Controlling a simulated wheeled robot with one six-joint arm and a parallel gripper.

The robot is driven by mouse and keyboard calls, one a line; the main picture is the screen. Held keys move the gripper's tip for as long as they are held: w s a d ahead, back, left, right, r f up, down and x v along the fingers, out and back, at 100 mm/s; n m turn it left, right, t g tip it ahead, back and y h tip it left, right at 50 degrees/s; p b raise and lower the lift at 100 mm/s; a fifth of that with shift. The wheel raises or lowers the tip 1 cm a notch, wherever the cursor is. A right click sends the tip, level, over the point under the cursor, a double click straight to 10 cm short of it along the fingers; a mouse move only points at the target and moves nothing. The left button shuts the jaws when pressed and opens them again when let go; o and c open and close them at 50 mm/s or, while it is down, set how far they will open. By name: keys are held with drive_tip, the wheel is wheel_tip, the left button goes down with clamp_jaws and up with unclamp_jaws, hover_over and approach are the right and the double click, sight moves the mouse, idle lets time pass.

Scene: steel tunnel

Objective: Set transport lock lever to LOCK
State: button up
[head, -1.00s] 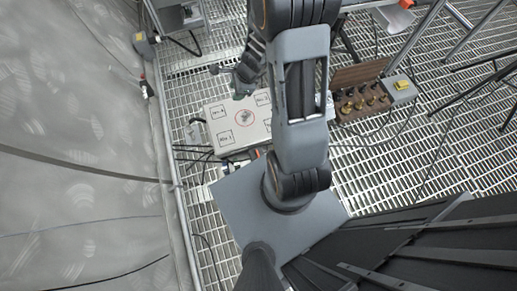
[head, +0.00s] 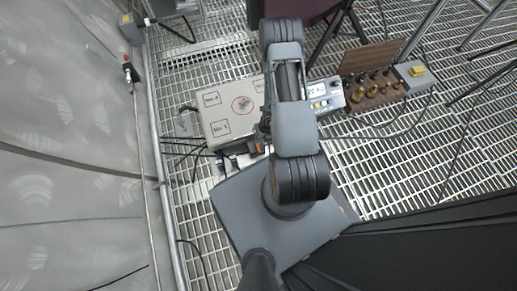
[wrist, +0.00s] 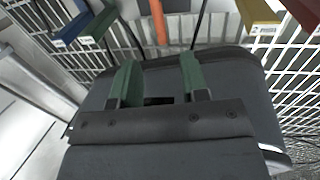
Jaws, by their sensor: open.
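In the wrist view my gripper (wrist: 158,68) is open, its two green fingers apart with nothing between them. A dark grey rounded body lies behind the fingers. Beyond the fingertips an orange upright bar (wrist: 158,22) stands near the middle. A blue piece (wrist: 72,30) and a green piece (wrist: 97,24) with small white labels are at upper left. A yellow piece (wrist: 258,14) and a dark red piece (wrist: 302,14) are at upper right. My arm mostly hides the gripper in the head view.
In the head view a pale labelled case (head: 218,125) with a red circle lies on the grating floor. A panel with a display (head: 322,93), a wooden box with brass knobs (head: 372,90) and a grey box with a yellow top (head: 413,73) are to its right. Cables cross the grating.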

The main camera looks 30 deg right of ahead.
sight(258, 147)
drive_tip(key=f+b, duration=0.1)
drive_tip(key=f, duration=0.1)
drive_tip(key=a+f+b, duration=0.1)
drive_tip(key=f, duration=0.2)
drive_tip(key=f+b, duration=0.2)
drive_tip(key=f, duration=0.1)
drive_tip(key=shift+w+a, duration=0.2)
drive_tip(key=shift+a, duration=0.1)
drive_tip(key=shift+c, duration=0.5)
clamp_jaws()
